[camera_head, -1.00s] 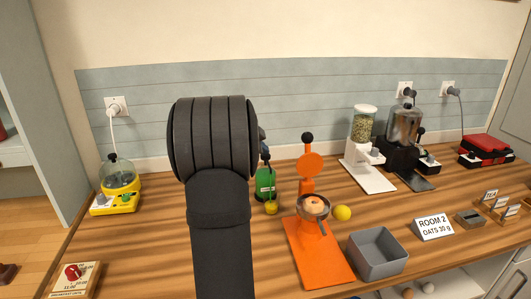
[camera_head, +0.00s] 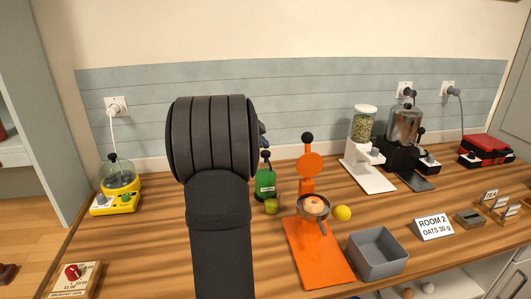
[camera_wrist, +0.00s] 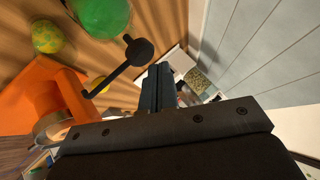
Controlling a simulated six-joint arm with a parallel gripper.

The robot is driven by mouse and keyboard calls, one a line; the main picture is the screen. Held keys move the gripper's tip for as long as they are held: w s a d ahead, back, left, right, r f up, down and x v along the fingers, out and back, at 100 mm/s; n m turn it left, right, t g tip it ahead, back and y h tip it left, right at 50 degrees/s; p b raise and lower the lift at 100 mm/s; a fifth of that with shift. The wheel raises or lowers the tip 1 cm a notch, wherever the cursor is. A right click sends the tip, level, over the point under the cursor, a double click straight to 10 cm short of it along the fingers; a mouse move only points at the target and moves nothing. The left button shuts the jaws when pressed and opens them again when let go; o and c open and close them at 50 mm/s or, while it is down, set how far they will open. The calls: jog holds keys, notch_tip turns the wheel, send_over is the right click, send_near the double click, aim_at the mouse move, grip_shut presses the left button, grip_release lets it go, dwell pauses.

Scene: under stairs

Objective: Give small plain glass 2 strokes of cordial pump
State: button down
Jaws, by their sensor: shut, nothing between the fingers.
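The cordial pump is a green bottle (camera_head: 265,184) with a black top and a pale label, standing on the counter just right of my arm. A small glass (camera_head: 271,206) with yellow-green contents stands right in front of it. In the wrist view, a green rounded shape (camera_wrist: 100,14) at the top appears to be the bottle, with the yellow-green glass (camera_wrist: 47,34) to its left. My gripper (camera_wrist: 158,72) is shut and empty, apart from both. In the head view it is mostly hidden behind my arm, above and behind the bottle.
An orange press (camera_head: 318,255) with a black-knobbed lever stands right of the glass, a yellow ball (camera_head: 342,213) beside it. A grey bin (camera_head: 378,255), white dispenser (camera_head: 362,160) and black machine (camera_head: 403,145) are farther right. A yellow appliance (camera_head: 117,190) stands left.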

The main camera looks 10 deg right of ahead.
aim_at(263, 153)
jog(key=shift+r, duration=0.2)
jog(key=shift+r, duration=2.45)
dwell(0.9)
jog(key=n, duration=0.6)
jog(key=shift+r+n, duration=0.3)
jog(key=shift+r, duration=0.05)
notch_tip(263, 153, up, 3)
jog(key=n, duration=2.9)
